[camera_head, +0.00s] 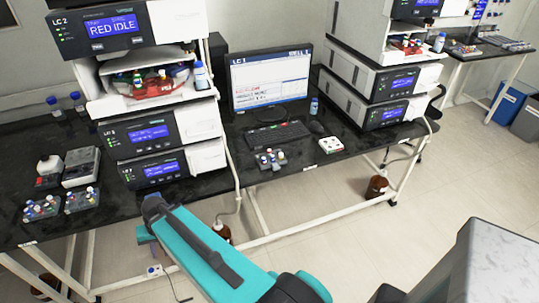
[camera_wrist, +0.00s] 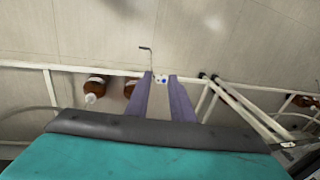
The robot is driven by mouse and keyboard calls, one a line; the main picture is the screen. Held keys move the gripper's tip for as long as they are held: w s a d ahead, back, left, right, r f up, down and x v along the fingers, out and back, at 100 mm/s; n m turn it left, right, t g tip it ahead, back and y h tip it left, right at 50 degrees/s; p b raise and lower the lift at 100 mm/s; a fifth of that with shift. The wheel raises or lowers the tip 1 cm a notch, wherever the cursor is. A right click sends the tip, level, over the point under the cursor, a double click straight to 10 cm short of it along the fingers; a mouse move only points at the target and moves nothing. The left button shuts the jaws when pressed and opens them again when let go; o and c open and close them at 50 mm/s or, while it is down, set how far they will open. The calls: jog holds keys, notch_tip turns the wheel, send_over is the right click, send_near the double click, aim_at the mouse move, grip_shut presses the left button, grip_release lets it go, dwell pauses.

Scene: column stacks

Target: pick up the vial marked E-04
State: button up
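Small vials with coloured caps stand in two grey racks, the left rack (camera_head: 41,207) and the right rack (camera_head: 81,200), at the front left of the black bench. More vials stand in a small rack (camera_head: 270,159) before the keyboard. The markings are too small to read, so I cannot tell which vial is E-04. In the wrist view my gripper (camera_wrist: 161,77) points down toward the floor, its two purple fingers apart with no vial between them. In the head view my teal arm is in front of the bench; the fingers are not clear there.
Stacked instruments (camera_head: 160,149) stand behind the bench front, with a monitor (camera_head: 270,78) and keyboard (camera_head: 276,136) between the stacks. A grey device (camera_head: 81,167) sits behind the left racks. Brown bottles (camera_wrist: 96,87) and white bench-frame bars are below. Open floor lies at the right.

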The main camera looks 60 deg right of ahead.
jog(key=d+r+m+t+h, duration=0.1)
jog(key=d+r+m+t, duration=0.3)
jog(key=d+m, duration=0.85)
jog(key=d+r+m+t+h, duration=0.1)
jog(key=d+r+m+t, duration=0.2)
jog(key=d+m, duration=0.95)
jog(key=s+d+r+m+h, duration=0.1)
jog(key=s+d, duration=0.1)
jog(key=d, duration=0.4)
jog(key=s+d+r+m+t+h, duration=0.1)
jog(key=s+d, duration=0.2)
jog(key=d, duration=0.3)
jog(key=s+d+r+m+h, duration=0.1)
jog(key=s+d, duration=0.2)
jog(key=d, duration=0.2)
jog(key=shift+s+d+r+m+t, duration=0.15)
jog(key=shift+d+r+m+t, duration=0.15)
jog(key=shift+d+r, duration=0.1)
jog(key=s+d+r+m+h, duration=0.2)
jog(key=s+d+m+h, duration=0.1)
jog(key=s+d+m, duration=0.5)
jog(key=shift+s+d+r+h, duration=0.35)
jog(key=shift+s+d+h, duration=0.05)
jog(key=shift+s+d, duration=0.65)
jog(key=shift+w+f, duration=0.1)
